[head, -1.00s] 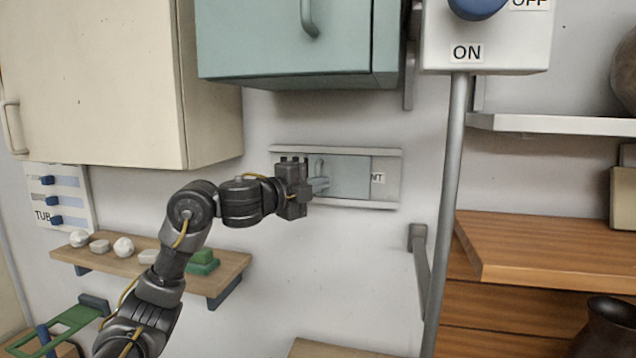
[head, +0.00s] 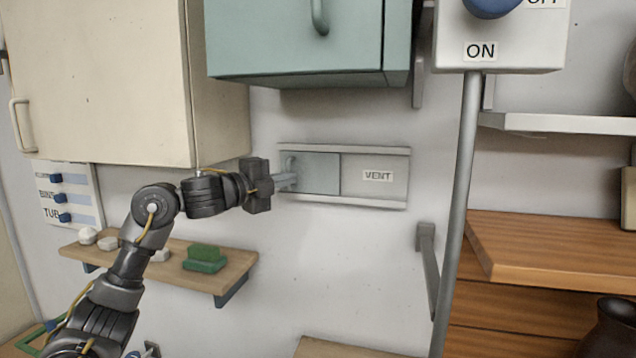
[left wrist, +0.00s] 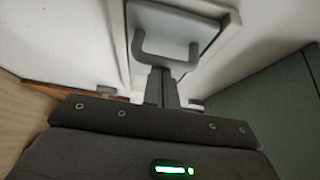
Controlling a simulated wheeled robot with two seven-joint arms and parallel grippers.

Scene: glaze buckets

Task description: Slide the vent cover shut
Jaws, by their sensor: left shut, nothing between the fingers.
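The vent cover (head: 318,174) is a flat grey-blue panel between two horizontal rails on the wall in the head view. It sits at the left end of the rail frame (head: 375,203), and the whole VENT label (head: 377,175) shows on the plate to its right. The cover's grey handle (head: 291,163) is near its left edge. My left gripper (head: 292,181) is shut and empty, with its fingertips at the handle. In the left wrist view the U-shaped handle (left wrist: 166,64) lies just beyond the fingers (left wrist: 162,88); I cannot tell whether they touch. My right gripper is out of view.
A teal cabinet (head: 295,45) hangs above the vent and a cream cabinet (head: 100,80) at upper left. A small shelf (head: 235,275) with stones and a green block (head: 205,255) is below my left arm. A grey post (head: 460,200) stands to the right.

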